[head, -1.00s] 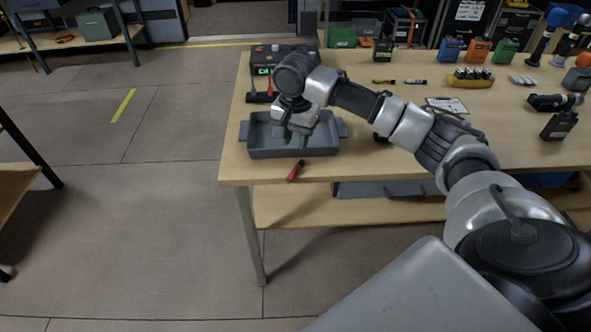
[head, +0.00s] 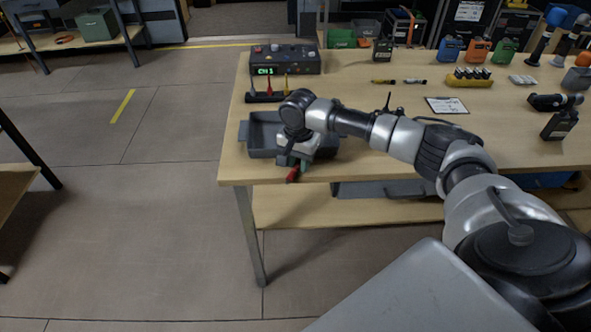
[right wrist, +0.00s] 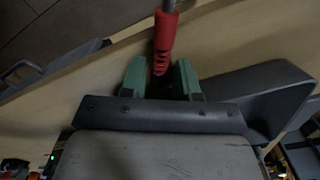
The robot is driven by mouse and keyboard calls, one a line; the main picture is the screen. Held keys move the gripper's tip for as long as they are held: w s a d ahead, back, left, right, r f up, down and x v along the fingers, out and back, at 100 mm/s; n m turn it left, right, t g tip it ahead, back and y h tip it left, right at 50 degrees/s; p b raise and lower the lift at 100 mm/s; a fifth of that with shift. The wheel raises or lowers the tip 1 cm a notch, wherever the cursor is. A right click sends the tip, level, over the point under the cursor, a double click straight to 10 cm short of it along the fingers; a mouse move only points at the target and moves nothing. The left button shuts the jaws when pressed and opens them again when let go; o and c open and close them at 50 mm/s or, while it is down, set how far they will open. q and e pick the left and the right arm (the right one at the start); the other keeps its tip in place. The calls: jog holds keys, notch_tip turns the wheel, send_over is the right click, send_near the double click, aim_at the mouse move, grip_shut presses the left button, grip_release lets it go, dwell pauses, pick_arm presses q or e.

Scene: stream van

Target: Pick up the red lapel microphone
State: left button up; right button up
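A small red piece (head: 293,175), which I take to be the red lapel microphone, lies on the tabletop by the front edge, in front of the grey tray. In the right wrist view it is a red ribbed body (right wrist: 165,38) with a thin grey stem at its far end. My right gripper (head: 291,163) is low over it, pointing down. The green fingertips (right wrist: 161,78) are apart, and the near end of the red body shows between them. I cannot tell whether they touch it. In the head view the gripper hides part of it. My left gripper is out of view.
The grey tray (head: 258,151) stands right behind the red piece. A rack (head: 265,98) with red and yellow upright pieces and a control box (head: 300,60) reading CH 1 stand further back.

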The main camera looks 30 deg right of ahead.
grip_shut()
